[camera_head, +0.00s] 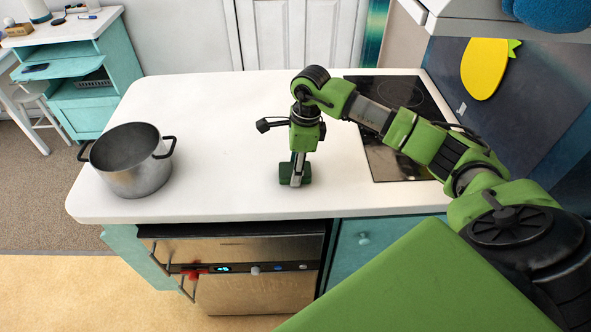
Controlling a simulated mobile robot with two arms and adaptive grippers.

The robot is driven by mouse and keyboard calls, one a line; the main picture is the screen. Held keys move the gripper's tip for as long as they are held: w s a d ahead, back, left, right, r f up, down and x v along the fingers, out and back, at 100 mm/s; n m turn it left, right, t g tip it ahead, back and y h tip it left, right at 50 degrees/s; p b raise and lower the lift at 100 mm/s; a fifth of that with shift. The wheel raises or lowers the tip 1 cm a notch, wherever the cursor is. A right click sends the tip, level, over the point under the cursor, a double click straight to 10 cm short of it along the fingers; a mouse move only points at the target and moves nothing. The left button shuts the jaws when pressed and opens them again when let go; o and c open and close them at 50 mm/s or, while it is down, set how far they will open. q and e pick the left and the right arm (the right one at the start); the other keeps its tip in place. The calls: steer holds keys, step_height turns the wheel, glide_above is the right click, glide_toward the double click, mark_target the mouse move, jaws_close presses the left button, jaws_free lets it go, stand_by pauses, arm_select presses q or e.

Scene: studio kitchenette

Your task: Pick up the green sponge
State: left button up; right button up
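The green sponge (285,173) is a small dark green block at counter height, near the middle of the white counter. My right arm comes in from the right, and its gripper (297,170) points straight down at the sponge. A grey finger stands in front of the sponge and covers part of it. The other finger is hidden, so I cannot tell whether the gripper is closed on the sponge. I cannot tell whether the sponge rests on the counter or is just above it. My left gripper is out of view.
A steel pot (135,175) with black handles stands at the counter's left end. A black cooktop (385,155) lies to the right, under my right arm. The white counter (215,150) is clear between pot and sponge. An oven (255,285) is below the front edge.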

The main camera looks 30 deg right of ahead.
steer(key=shift+r, duration=0.65)
steer(key=s+a+r+b, duration=0.2)
steer(key=s+r, duration=0.3)
steer(key=s, duration=0.1)
steer(key=s+a+r+b, duration=0.3)
steer(key=s+r, duration=0.3)
steer(key=s, duration=0.1)
steer(key=shift+a+r, duration=0.3)
steer(key=shift+c, duration=0.2)
